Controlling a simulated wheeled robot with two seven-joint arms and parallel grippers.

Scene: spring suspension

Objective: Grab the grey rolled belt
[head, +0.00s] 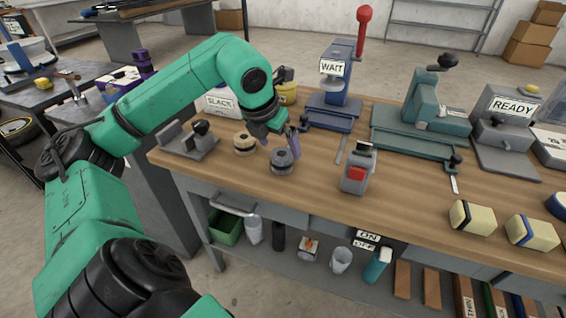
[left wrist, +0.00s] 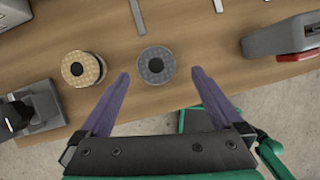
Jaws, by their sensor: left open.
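The grey rolled belt (head: 282,160) lies on the wooden workbench near its front edge. In the left wrist view the grey rolled belt (left wrist: 156,65) is a round roll with a dark centre, just beyond the fingertips and between their lines. My left gripper (head: 285,142) is open above the bench, close to the grey roll. Its two purple fingers (left wrist: 160,75) are spread wide with nothing between them. A tan rolled belt (head: 244,145) sits to the left of the grey one; it also shows in the left wrist view (left wrist: 83,69). My right gripper is not in view.
A grey clamp-like fixture (head: 190,140) stands left of the rolls. A grey device with a red button (head: 357,172) stands to the right. A blue press (head: 335,90) with a red-knobbed lever and a green vise (head: 425,120) stand behind. Bare wood (head: 315,175) lies right of the grey roll.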

